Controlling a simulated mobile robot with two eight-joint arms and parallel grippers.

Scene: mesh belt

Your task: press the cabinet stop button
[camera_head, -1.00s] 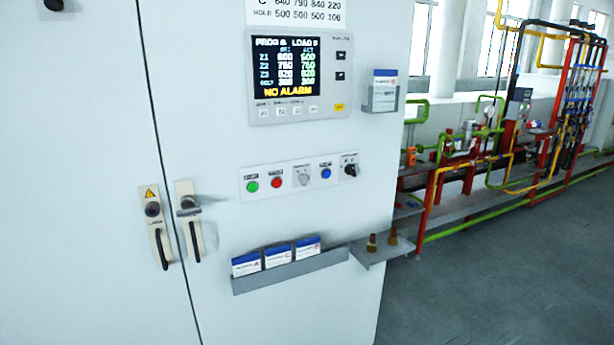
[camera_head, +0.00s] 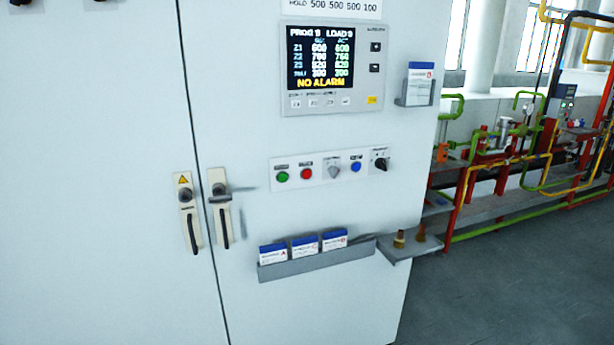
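The cabinet (camera_head: 300,220) is a large pale unit with two doors. On its right door a white button strip (camera_head: 322,176) carries a green button (camera_head: 282,177), a red button (camera_head: 306,174), a grey selector (camera_head: 333,171), a blue button (camera_head: 355,167) and a black rotary switch (camera_head: 380,163). The small labels over the buttons are too blurred to read; the red one looks like the stop button. Nothing touches the strip. Neither of my grippers is in view.
A display panel (camera_head: 335,66) above the strip reads NO ALARM. A card holder (camera_head: 415,85) sits to its right. A grey card rack (camera_head: 318,262) and a small shelf (camera_head: 410,246) stick out below. Two door handles (camera_head: 221,215) (camera_head: 189,218) are at left. Pipework stands at right; dark floor (camera_head: 510,275) is clear.

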